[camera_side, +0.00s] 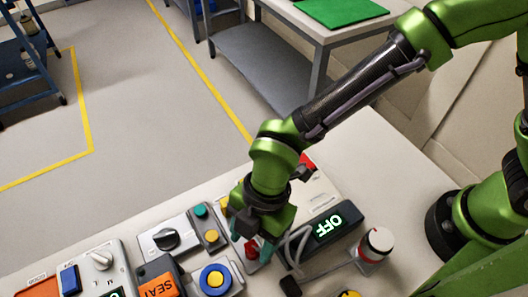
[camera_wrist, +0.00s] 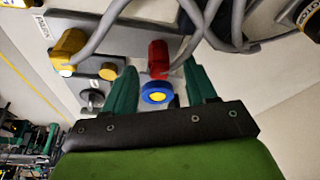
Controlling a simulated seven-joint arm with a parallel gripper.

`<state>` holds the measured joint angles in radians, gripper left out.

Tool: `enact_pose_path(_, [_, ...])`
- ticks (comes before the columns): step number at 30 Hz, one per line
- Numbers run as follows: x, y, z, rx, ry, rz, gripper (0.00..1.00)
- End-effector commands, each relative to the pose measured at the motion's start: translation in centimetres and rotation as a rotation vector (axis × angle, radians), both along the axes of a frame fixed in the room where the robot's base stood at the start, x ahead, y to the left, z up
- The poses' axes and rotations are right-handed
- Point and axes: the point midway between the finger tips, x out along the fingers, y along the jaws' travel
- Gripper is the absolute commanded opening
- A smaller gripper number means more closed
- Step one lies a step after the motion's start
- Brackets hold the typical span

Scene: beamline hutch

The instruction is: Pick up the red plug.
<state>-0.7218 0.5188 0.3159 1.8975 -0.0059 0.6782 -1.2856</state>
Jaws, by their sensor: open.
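The red plug (camera_wrist: 158,57) stands upright on a grey panel in the wrist view, with a grey cable near its top. In the side view a small part of the red plug (camera_side: 251,251) shows low between the teal fingers. My gripper (camera_wrist: 159,68) is open, with one finger on each side of the plug in the picture. In the side view my gripper (camera_side: 250,244) points down over the panel and hides much of the plug. I cannot tell whether the fingers touch it.
A yellow plug (camera_wrist: 70,46) sits left of the red one. A blue-ringed yellow button (camera_wrist: 156,92) lies close by. Grey cables (camera_wrist: 205,22) loop around the plugs.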

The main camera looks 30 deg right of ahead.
Motion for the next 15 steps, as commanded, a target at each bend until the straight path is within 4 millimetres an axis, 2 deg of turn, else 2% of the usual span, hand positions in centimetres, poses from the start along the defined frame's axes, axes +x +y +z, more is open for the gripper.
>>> enact_pose_path(4, [-0.2,0.5,-1.6,0.0,0.001,0.0,0.56])
enact_pose_path(12, [-0.2,0.6,-1.9,0.001,-0.001,0.0,0.56])
enact_pose_path(15, [-0.2,0.6,-1.9,0.001,-0.001,0.0,0.41])
